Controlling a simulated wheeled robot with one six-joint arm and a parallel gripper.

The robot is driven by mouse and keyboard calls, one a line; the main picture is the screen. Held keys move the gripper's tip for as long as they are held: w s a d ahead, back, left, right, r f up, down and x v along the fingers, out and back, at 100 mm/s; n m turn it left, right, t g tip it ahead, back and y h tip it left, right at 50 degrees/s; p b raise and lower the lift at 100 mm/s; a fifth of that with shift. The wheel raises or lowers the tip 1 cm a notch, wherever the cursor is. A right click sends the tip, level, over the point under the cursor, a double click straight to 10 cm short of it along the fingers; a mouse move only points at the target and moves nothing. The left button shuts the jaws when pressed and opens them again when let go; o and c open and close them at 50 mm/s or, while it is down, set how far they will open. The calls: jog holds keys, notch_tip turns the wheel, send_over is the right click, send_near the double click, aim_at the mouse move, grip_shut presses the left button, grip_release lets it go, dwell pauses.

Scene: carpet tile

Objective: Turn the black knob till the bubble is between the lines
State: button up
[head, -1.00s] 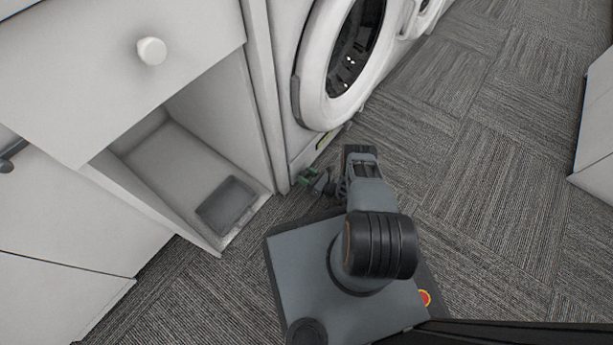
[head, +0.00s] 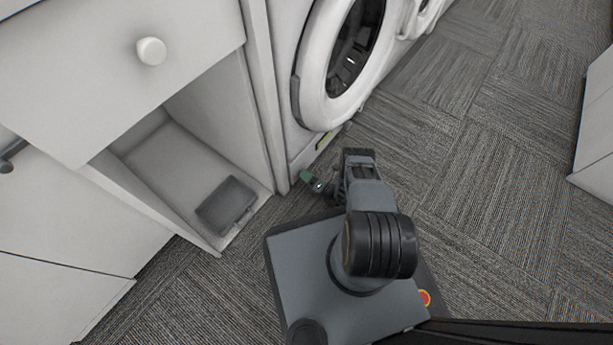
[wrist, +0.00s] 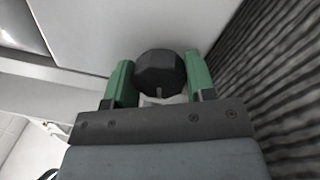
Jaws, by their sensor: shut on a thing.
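The black knob (wrist: 160,68) is a dark faceted foot low on the white washing machine (head: 309,140). In the wrist view it sits between the two green fingers of my gripper (wrist: 158,64), which is shut on it. In the head view my gripper (head: 308,178) is at the machine's bottom corner, just above the floor, and the knob is hidden there. A small yellow-green strip, seemingly the level (head: 325,140), is on the machine's lower front. Its bubble and lines are too small to make out.
An open white cabinet (head: 222,130) stands left of the machine, with a grey tray (head: 206,215) on its bottom shelf. A drawer with a white knob (head: 151,51) juts out above. Carpet (head: 480,190) is clear to the right, up to a white unit (head: 597,140).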

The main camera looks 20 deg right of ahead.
jog(key=shift+m, duration=1.6)
jog(key=o, duration=0.9)
